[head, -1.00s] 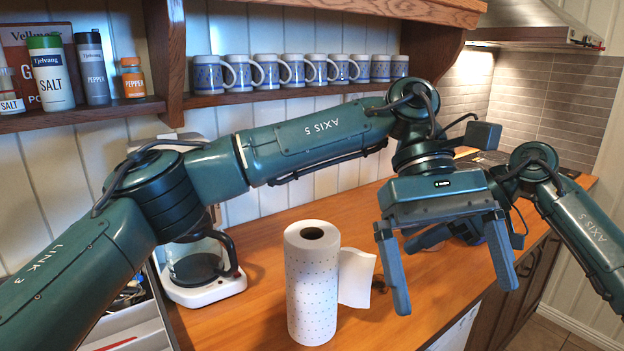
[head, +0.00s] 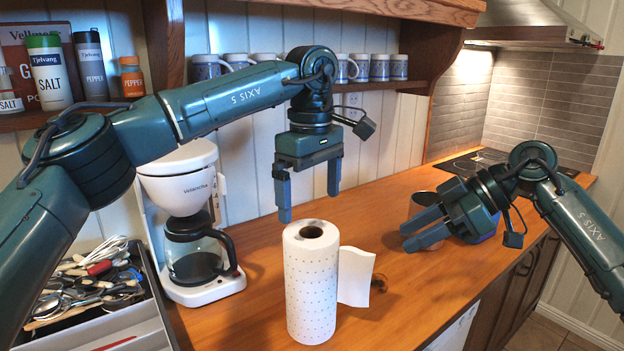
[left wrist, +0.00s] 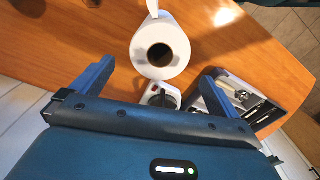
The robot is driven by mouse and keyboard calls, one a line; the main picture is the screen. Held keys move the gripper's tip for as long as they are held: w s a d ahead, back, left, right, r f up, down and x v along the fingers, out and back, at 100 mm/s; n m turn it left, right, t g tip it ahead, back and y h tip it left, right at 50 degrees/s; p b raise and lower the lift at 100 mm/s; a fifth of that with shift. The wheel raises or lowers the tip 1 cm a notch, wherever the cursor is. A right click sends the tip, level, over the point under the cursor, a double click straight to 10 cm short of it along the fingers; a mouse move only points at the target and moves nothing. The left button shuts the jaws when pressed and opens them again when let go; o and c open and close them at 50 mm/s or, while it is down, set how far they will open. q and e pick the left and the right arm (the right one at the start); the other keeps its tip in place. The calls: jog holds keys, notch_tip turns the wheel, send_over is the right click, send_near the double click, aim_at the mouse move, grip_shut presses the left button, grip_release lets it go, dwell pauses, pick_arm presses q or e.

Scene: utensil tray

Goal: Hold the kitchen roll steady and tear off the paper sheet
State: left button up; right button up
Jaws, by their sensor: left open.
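The white dotted kitchen roll (head: 311,290) stands upright on the wooden counter. Its loose paper sheet (head: 356,276) sticks out to the right. The roll also shows from above in the left wrist view (left wrist: 160,47), with the sheet (left wrist: 153,8) at the top edge. My left gripper (head: 309,207) is open and empty, pointing down above and behind the roll, apart from it. In the left wrist view its fingers (left wrist: 152,86) are spread wide. My right gripper (head: 405,236) has its fingers apart and empty, low over the counter to the right of the sheet, not touching it.
A white coffee maker (head: 186,220) with a glass jug stands left of the roll. A utensil tray (head: 150,322) full of cutlery is at the lower left. Mugs (head: 379,68) line the shelf above.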

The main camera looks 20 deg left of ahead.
aim_at(311, 247)
pick_arm(q)
notch_tip(311, 247, down, 11)
jog(key=shift+r, duration=0.15)
dwell(0.4)
jog(key=c, duration=1)
